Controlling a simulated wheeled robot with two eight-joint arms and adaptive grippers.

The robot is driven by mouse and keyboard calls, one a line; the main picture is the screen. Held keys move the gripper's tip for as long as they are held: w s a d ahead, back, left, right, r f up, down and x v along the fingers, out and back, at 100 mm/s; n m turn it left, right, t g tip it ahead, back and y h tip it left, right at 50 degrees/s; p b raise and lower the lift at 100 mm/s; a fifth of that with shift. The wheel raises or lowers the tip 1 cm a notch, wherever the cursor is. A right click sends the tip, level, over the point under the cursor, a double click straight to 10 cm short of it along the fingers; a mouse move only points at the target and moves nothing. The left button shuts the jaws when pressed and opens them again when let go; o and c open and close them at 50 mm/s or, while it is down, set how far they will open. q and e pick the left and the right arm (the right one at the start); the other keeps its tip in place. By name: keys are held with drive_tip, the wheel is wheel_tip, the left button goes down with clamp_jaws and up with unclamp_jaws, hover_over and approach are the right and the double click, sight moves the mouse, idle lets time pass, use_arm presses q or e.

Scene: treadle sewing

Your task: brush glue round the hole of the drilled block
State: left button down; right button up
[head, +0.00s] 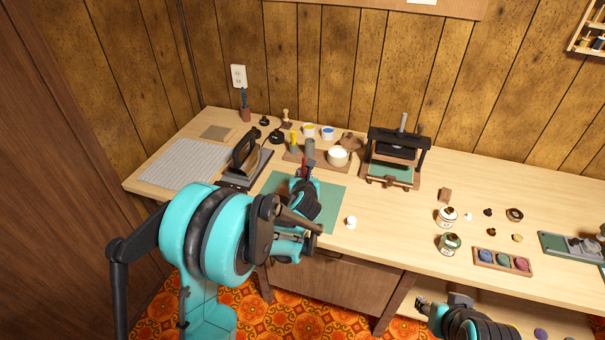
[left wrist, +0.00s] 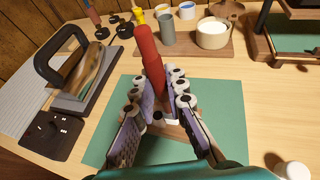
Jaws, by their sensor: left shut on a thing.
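My left gripper (head: 304,182) is over the green mat (head: 333,193), shut on a red-handled tool, likely the glue brush (left wrist: 150,62). The red handle stands up, slightly tilted, between the purple finger pads of the left gripper (left wrist: 164,92). A pot with white contents (head: 338,157) stands on the wooden tray behind the mat. My right gripper (head: 432,306) is low, in front of the bench, its jaws unclear.
A black-handled iron (head: 245,153) stands left of the mat. A small press (head: 397,160) stands to the right behind it. A grey cylinder (left wrist: 167,29) stands on the tray near the red handle. A small white item (head: 351,222) lies just right of the mat.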

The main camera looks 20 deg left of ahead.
use_arm(q)
drive_tip(key=shift+f, duration=0.1)
drive_tip(key=shift+a, duration=0.15)
drive_tip(key=a, duration=0.5)
drive_tip(key=shift+w+a+b, duration=0.35)
idle(0.9)
drive_tip(key=shift+d, duration=0.1)
idle(0.4)
drive_tip(key=shift+s+d, duration=0.2)
drive_tip(key=shift+d, duration=1.25)
drive_tip(key=shift+s+d, duration=0.15)
drive_tip(key=shift+d, duration=1.3)
drive_tip(key=shift+w, duration=0.1)
